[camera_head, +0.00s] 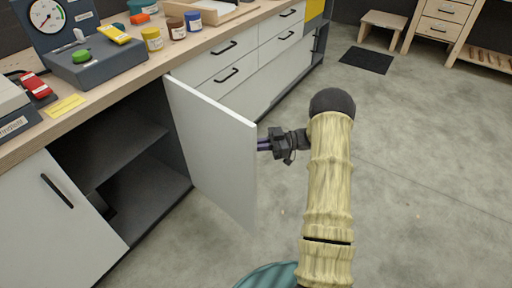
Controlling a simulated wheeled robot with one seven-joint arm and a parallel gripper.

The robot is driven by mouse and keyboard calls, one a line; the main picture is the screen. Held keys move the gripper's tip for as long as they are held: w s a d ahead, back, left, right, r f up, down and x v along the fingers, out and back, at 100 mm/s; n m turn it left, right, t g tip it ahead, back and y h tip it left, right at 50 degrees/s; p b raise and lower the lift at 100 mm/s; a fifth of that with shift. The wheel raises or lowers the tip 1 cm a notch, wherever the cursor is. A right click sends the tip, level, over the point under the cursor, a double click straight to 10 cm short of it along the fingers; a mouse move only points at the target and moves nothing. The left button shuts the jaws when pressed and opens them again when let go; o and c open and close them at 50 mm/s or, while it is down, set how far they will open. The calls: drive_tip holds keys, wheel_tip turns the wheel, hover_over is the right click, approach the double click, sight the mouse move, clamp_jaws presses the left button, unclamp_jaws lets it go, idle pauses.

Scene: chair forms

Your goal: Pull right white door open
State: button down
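The right white door (212,145) stands swung well out from the cabinet, with its plain inner face toward me. Its hinge side is at the right of the dark, empty, shelved opening (125,165). Its handle is not visible, and its outer face is turned away.
A left white door (60,215) with a black handle is shut. White drawers (225,65) are right of the opening. The wooden worktop (125,75) carries a scale, jars and a tray. Grey floor (420,170) is clear at right; a dark mat (367,60) and stool (382,22) are farther back.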

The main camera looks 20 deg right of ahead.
drive_tip(key=shift+w+a+r, duration=0.1)
drive_tip(key=shift+w+a, duration=0.2)
drive_tip(key=shift+a, duration=0.05)
drive_tip(key=c, duration=1.5)
unclamp_jaws()
drive_tip(key=shift+w, duration=0.1)
drive_tip(key=shift+d, duration=0.15)
drive_tip(key=s+d+p, duration=0.1)
drive_tip(key=d, duration=0.4)
drive_tip(key=s+d, duration=0.1)
drive_tip(key=d, duration=0.5)
drive_tip(key=s+d+p, duration=0.1)
drive_tip(key=d, duration=0.5)
drive_tip(key=shift+d+f+p, duration=0.1)
drive_tip(key=shift+f+p, duration=0.1)
drive_tip(key=shift+p, duration=0.1)
drive_tip(key=shift+w, duration=0.1)
